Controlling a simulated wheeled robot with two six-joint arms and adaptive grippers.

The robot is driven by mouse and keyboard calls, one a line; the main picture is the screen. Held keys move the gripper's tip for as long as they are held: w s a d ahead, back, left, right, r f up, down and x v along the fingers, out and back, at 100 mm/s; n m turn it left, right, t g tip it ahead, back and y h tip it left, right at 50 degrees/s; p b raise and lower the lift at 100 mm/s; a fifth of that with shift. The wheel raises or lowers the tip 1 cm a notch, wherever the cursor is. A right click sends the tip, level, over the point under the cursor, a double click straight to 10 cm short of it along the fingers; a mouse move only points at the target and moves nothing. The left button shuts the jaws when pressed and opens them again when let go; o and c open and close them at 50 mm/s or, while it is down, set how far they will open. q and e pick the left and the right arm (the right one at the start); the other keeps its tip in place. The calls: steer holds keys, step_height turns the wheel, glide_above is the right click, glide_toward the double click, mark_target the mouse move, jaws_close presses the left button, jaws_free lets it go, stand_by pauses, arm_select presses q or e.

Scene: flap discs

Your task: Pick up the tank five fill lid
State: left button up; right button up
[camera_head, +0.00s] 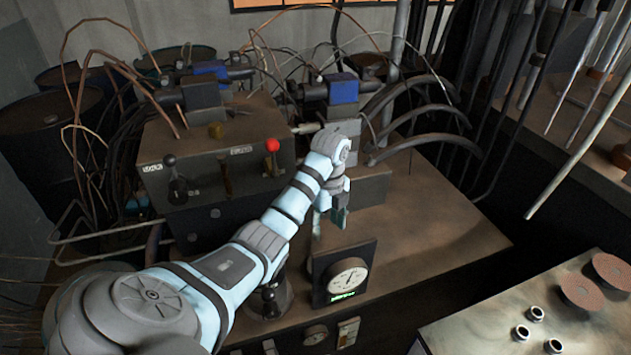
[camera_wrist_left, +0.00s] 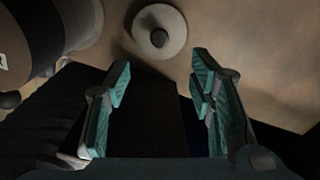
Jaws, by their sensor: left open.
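A round, pale lid-like disc (camera_wrist_left: 145,18) with a darker round knob in its middle lies on the brown worktop in the wrist view, at the top centre. I take it to be the tank five fill lid; no label on it can be read. My left gripper (camera_wrist_left: 160,72) is open and empty, its two teal fingers apart on either side below the disc, not touching it. In the head view my left gripper (camera_head: 335,215) points down over the worktop behind the gauge box. The disc cannot be made out there. My right gripper is not in view.
A gauge box (camera_head: 347,278) stands close in front of my left gripper. A control box (camera_head: 215,150) with levers and a red knob is at the left. The worktop (camera_head: 440,225) is bare to the right. Flap discs (camera_head: 582,290) lie on a lower right table.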

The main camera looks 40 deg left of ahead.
arm_select(q)
steer(key=f, duration=0.3)
steer(key=f+b, duration=0.1)
steer(key=f, duration=0.1)
steer(key=w+f+b, duration=0.1)
steer(key=f, duration=0.2)
steer(key=shift+d+f, duration=0.1)
steer(key=shift+f, duration=0.2)
steer(key=f, duration=0.2)
steer(key=s+f+b, duration=0.1)
steer(key=f, duration=0.2)
steer(key=shift+s+a, duration=0.1)
steer(key=shift+a, duration=0.1)
steer(key=shift+f, duration=0.1)
jaws_close()
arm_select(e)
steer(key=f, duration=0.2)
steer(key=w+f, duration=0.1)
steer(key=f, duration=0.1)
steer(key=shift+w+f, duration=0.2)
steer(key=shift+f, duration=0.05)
arm_select(q)
steer(key=shift+r, duration=0.2)
